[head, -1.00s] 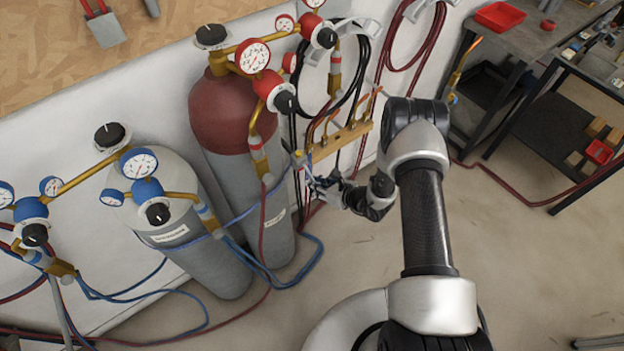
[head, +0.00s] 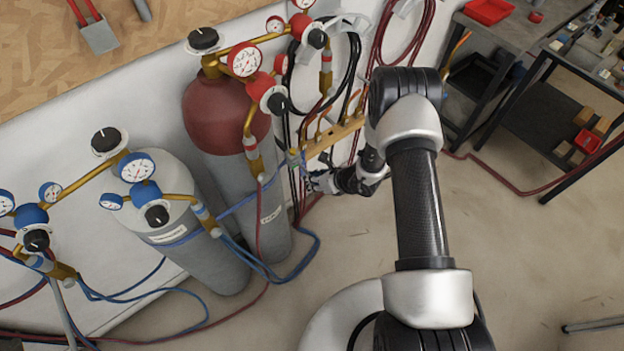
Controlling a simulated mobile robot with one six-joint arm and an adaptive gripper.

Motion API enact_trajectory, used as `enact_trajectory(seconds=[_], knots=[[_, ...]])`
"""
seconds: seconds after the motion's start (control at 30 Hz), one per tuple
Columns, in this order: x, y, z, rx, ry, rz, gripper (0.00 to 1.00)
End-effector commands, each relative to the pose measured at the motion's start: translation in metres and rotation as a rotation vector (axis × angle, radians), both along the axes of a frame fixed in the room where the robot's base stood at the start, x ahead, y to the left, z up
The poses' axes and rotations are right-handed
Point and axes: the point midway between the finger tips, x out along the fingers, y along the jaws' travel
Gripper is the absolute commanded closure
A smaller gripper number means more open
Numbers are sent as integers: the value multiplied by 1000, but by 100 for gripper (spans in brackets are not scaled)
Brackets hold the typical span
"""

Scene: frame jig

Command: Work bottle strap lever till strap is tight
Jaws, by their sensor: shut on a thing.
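A blue strap (head: 240,206) runs across the grey lower bodies of the red-topped bottle (head: 225,115) and the grey bottle (head: 180,218). It rises to the right toward a small buckle (head: 295,158) by the wall, beside the red-topped bottle. My gripper (head: 308,180) is just below and right of this buckle, shut on what looks like the strap lever. The lever is very small here and mostly hidden by the fingers, so its angle is unclear. The strap looks roughly straight across the bottles; I cannot tell its tension.
A brass manifold (head: 335,136) with copper pipes is on the wall just above my gripper. Black and red hoses hang behind it. Blue hoses (head: 300,262) loop on the floor by the bottles. A dark workbench (head: 540,110) stands at right. The floor between is open.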

Motion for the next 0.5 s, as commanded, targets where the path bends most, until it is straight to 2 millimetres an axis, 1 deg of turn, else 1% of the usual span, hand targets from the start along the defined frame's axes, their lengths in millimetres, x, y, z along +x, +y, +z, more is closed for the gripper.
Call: enact_trajectory(seconds=[0.03,0.17,0.2,0.5], knots=[[1,-3,1,-1,-1,-5,100],[1,-3,1,-1,-1,-6,100],[1,-3,1,-1,-2,-6,79],[1,-1,1,0,-2,-3,59]])
